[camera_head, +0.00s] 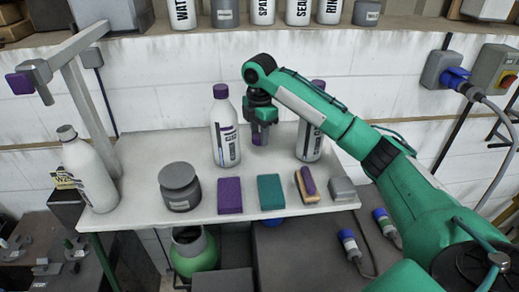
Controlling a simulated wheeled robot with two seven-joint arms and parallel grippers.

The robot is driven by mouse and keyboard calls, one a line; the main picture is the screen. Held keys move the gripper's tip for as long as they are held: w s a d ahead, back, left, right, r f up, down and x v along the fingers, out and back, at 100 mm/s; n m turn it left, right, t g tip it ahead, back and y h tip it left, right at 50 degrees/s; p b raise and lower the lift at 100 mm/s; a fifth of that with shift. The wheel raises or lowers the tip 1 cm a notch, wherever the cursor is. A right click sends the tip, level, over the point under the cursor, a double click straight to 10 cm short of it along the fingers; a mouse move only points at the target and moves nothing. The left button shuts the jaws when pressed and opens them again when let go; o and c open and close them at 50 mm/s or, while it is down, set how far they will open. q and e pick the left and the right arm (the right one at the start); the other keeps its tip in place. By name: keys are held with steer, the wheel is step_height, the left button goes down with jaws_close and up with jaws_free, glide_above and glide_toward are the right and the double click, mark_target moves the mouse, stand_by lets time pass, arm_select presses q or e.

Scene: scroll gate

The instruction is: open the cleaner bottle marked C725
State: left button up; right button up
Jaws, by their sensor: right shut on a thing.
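A white bottle with a purple cap (225,135) stands upright near the middle of the white table. A second white bottle with a purple cap (309,141) stands to its right, partly hidden behind my right arm. The labels are too small for me to read a C725 mark. My right gripper (261,137) points down between the two bottles, apart from the middle one. It is shut on a small purple thing (260,139), mostly hidden by the fingers; I cannot tell whether it is a cap. My left gripper is not in view.
On the white table (140,203) stand a grey-capped bottle (90,172), a grey jar (180,187), a purple block (230,196), a teal block (272,192) and a brush (306,185). A grey metal post (88,115) rises at left. Bottles line the shelf above.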

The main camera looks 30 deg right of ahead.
mark_target(260, 159)
step_height(260, 159, down, 3)
steer(key=shift+w+d+r+p, duration=0.1)
steer(key=shift+p, duration=0.25)
step_height(260, 159, down, 3)
steer(key=shift+f+p, duration=0.2)
steer(key=shift+p, duration=0.6)
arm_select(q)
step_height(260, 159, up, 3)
arm_select(e)
steer(key=shift+f, duration=0.4)
steer(key=shift+f, duration=0.1)
steer(key=o, duration=1.1)
